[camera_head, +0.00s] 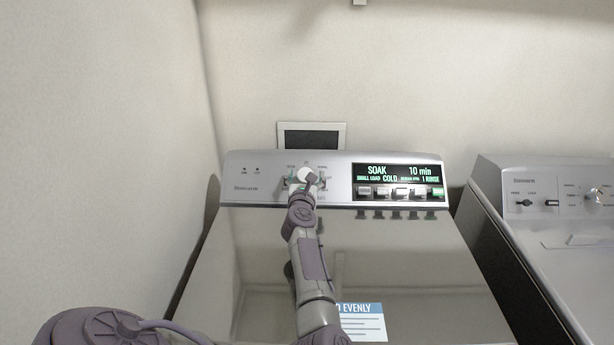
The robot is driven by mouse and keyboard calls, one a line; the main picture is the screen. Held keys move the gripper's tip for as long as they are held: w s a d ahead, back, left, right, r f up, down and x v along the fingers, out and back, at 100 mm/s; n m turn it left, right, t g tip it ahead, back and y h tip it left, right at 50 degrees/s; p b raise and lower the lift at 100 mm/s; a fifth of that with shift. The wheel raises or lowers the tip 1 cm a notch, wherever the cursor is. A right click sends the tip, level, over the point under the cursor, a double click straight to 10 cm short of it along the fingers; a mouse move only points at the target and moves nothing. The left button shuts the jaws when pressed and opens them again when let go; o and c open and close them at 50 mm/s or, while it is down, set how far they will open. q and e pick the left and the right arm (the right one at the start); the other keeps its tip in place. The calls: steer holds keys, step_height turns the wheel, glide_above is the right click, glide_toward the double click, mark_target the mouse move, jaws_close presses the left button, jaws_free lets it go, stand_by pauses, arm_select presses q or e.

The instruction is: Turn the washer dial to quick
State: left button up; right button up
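The washer (260,240) stands in the middle with its shiny lid closed. Its control panel (250,172) carries the dial (307,176), which is mostly covered by my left gripper (305,181). The gripper is at the dial, with a dark finger part on each side of its pale face. I cannot tell whether the fingers touch it or how far they are closed. The display (399,172) reads SOAK, 10 min, SMALL LOAD, COLD. The dial's pointer and labels are too small to read. My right gripper is not in view.
A row of buttons (400,192) sits under the display. A second machine (560,240) with its own knobs stands at the right, with a narrow gap between. A wall rises close on the left. A framed dark panel (312,127) is on the wall behind the washer.

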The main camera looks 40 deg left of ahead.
arm_select(q)
steer(key=shift+c, duration=1.2)
steer(key=c, duration=0.9)
steer(key=shift+c, duration=0.2)
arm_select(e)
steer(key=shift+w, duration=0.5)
arm_select(q)
steer(key=shift+m, duration=0.3)
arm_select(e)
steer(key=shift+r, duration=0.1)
